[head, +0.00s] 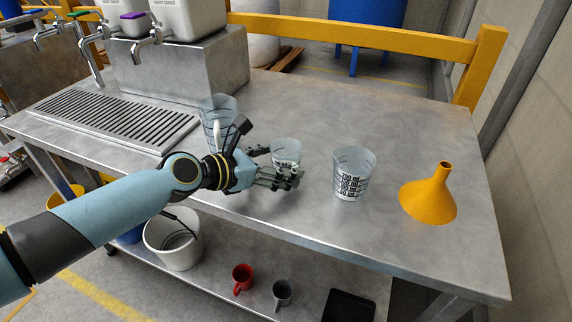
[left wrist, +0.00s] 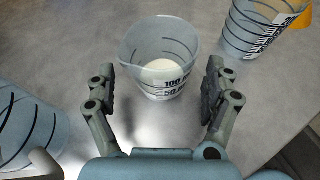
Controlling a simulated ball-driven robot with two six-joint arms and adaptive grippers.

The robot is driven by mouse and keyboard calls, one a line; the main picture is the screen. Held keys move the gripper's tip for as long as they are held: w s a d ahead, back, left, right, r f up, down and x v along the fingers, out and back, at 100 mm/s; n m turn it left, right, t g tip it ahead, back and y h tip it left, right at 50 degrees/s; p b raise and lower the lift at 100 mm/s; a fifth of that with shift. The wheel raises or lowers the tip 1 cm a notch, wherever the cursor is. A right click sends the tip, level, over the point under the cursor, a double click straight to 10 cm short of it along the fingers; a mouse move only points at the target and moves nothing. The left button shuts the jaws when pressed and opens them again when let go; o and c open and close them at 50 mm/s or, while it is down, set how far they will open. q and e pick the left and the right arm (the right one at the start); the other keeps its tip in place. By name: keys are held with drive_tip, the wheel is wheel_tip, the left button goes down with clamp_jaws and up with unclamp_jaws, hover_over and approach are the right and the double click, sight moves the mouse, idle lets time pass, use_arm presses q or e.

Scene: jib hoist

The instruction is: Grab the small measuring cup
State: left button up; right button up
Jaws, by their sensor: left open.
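The small measuring cup (head: 286,150) is clear with dark marks and stands upright on the metal table. In the left wrist view the small cup (left wrist: 160,55) shows something pale at its bottom. My left gripper (head: 277,166) is open, with its two fingers on either side of the cup's near part; I see gaps between fingers and cup. A medium measuring cup (head: 353,174) stands to the right, also in the left wrist view (left wrist: 262,25). A large measuring cup (head: 217,112) stands to the left, partly behind my wrist. My right gripper is not in view.
An orange funnel (head: 430,194) stands at the table's right end. A drip grate (head: 120,119) and taps (head: 150,40) are at the left. A lower shelf holds a white bucket (head: 173,240), a red mug (head: 242,278) and a grey mug (head: 281,293).

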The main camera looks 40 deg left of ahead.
use_arm(q)
drive_tip(key=shift+x, duration=1.1)
drive_tip(key=shift+s, duration=0.1)
drive_tip(key=shift+c, duration=0.2)
drive_tip(key=c, duration=1.3)
